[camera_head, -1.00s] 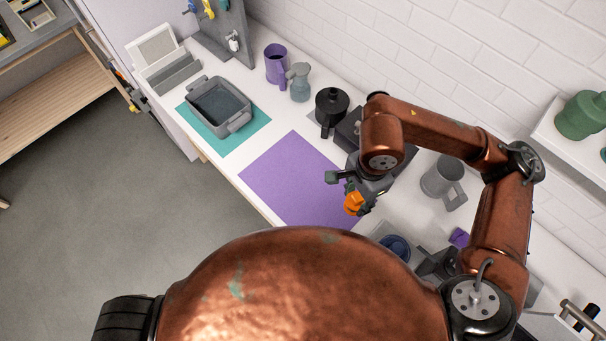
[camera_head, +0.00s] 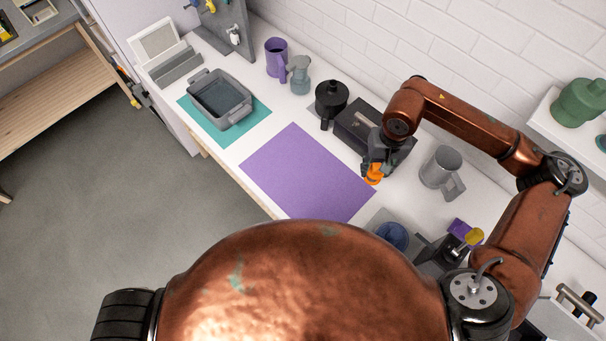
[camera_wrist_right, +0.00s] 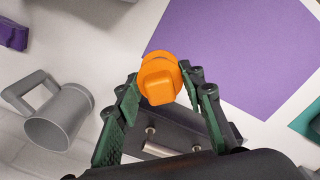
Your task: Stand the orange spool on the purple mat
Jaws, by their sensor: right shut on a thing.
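The orange spool (camera_head: 373,172) is held in my right gripper (camera_head: 371,168), above the counter to the right of the purple mat (camera_head: 305,175). In the right wrist view the spool (camera_wrist_right: 160,80) sits between the two green-padded fingers (camera_wrist_right: 160,95), with one end facing the camera. The mat (camera_wrist_right: 240,50) is bare and lies beyond the spool in that view. In the head view the arm hides part of the gripper. My left gripper is not in view.
A dark box (camera_head: 360,125) and a black pot (camera_head: 331,98) stand behind the mat. A grey mug (camera_head: 440,168) is at the right, and a blue bowl (camera_head: 393,235) is at the near right. A grey tub (camera_head: 222,98) sits on a teal mat (camera_head: 250,122) to the left.

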